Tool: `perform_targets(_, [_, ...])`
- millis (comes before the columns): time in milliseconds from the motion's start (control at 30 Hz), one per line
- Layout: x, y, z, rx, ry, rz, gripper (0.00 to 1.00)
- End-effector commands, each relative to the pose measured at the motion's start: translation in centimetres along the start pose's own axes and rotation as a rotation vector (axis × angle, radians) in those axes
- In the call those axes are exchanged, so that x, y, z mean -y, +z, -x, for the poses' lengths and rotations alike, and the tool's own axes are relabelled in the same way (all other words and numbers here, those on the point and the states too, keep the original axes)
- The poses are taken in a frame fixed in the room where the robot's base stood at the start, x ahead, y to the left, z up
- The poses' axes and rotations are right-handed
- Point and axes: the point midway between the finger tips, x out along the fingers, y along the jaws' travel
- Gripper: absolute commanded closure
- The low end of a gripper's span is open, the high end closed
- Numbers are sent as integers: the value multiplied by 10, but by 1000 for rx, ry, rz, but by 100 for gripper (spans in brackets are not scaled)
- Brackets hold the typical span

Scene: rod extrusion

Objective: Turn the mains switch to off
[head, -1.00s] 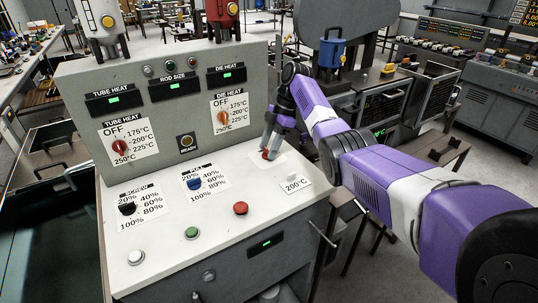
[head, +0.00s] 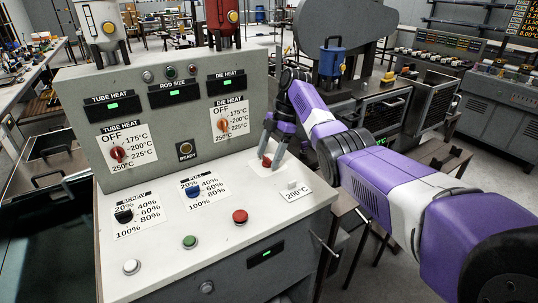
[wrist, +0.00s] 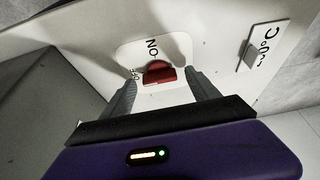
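The mains switch is a red knob (head: 266,161) on a white label at the right rear of the console's sloping top. It also shows in the wrist view (wrist: 159,74), with "ON" printed above it and a partly hidden "OFF" to its left. The knob's grip lies across the wrist picture; which label it points to is hard to tell. My gripper (head: 272,157) is open over the switch. In the wrist view its fingers (wrist: 161,82) stand on either side of the knob, with visible gaps.
The red button (head: 239,216), green button (head: 190,242) and blue pull knob (head: 193,190) are nearer the front. The console's upright panel (head: 170,115) rises behind and to the left.

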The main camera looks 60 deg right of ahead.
Motion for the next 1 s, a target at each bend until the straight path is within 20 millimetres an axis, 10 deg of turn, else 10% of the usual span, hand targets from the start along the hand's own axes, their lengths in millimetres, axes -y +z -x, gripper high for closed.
perform_targets(1000, [0,0,78,-1,0,0,31])
